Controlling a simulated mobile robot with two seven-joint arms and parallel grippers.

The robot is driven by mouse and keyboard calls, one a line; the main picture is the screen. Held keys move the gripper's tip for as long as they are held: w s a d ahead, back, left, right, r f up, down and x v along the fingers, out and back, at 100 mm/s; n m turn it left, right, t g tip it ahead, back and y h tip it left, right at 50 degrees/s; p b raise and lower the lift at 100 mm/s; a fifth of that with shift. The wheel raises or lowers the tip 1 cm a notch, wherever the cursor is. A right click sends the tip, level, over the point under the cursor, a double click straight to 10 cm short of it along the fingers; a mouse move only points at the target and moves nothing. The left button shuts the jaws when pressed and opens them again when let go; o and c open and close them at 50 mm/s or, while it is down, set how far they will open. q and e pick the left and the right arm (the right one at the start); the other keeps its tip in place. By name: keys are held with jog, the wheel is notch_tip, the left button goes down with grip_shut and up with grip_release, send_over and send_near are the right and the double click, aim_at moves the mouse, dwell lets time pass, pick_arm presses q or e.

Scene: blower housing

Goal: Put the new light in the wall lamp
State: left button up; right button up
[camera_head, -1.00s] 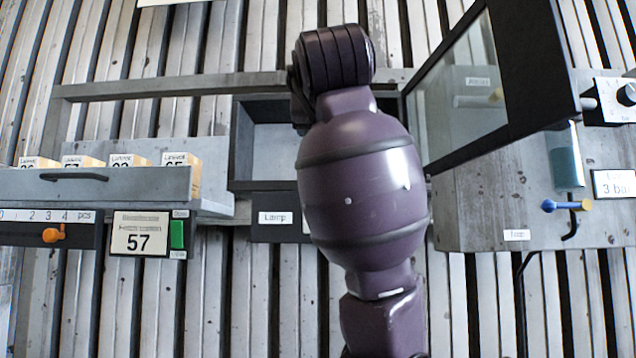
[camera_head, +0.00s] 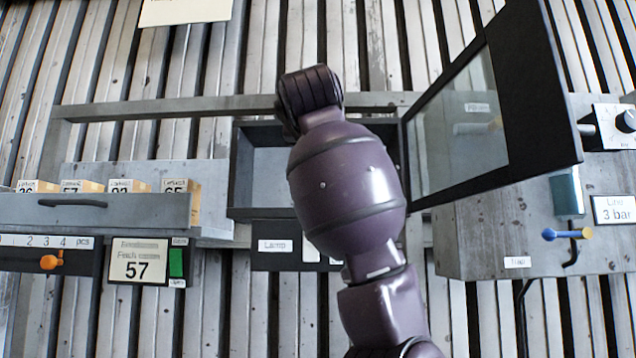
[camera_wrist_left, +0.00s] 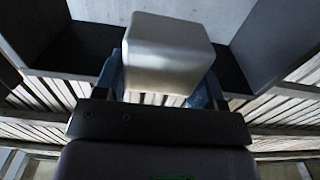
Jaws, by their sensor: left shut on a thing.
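My left gripper (camera_wrist_left: 163,92), with bluish fingers, is shut on a pale, block-shaped thing (camera_wrist_left: 168,52) in the left wrist view. I cannot tell from its plain faces whether it is the new light. Beyond it is a dark-walled, open compartment with a grey back (camera_wrist_left: 215,20). In the head view my left arm crosses the middle and hides its own gripper and the held block. Behind the arm is a dark open box (camera_head: 262,180) with a plate below it labelled "Lamp" (camera_head: 275,246). The arm covers the right part of this box. My right gripper is not in view.
A grey drawer (camera_head: 100,212) with several labelled blocks is at the left, above a counter reading 57 (camera_head: 138,262). At the right, a dark-framed glass door (camera_head: 545,100) stands open by a grey cabinet (camera_head: 480,235) with a blue-handled valve (camera_head: 566,234).

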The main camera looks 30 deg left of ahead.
pick_arm(q)
jog(key=x, duration=0.2)
jog(key=f+p+x, duration=0.1)
jog(key=x, duration=0.4)
jog(key=shift+w+a+f+p, duration=0.2)
jog(key=shift+w+f+p, duration=0.05)
jog(key=shift+f+p, duration=0.15)
jog(key=shift+f, duration=0.95)
notch_tip(320, 180, down, 3)
jog(key=shift+w+p, duration=0.15)
jog(key=shift+p, duration=0.35)
jog(key=shift+w+a+f, duration=0.15)
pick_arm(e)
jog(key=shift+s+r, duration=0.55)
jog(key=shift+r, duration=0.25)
pick_arm(q)
jog(key=shift+f, duration=0.15)
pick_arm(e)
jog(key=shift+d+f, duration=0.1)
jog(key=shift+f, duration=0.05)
pick_arm(q)
jog(key=o, duration=1)
jog(key=shift+c, duration=0.2)
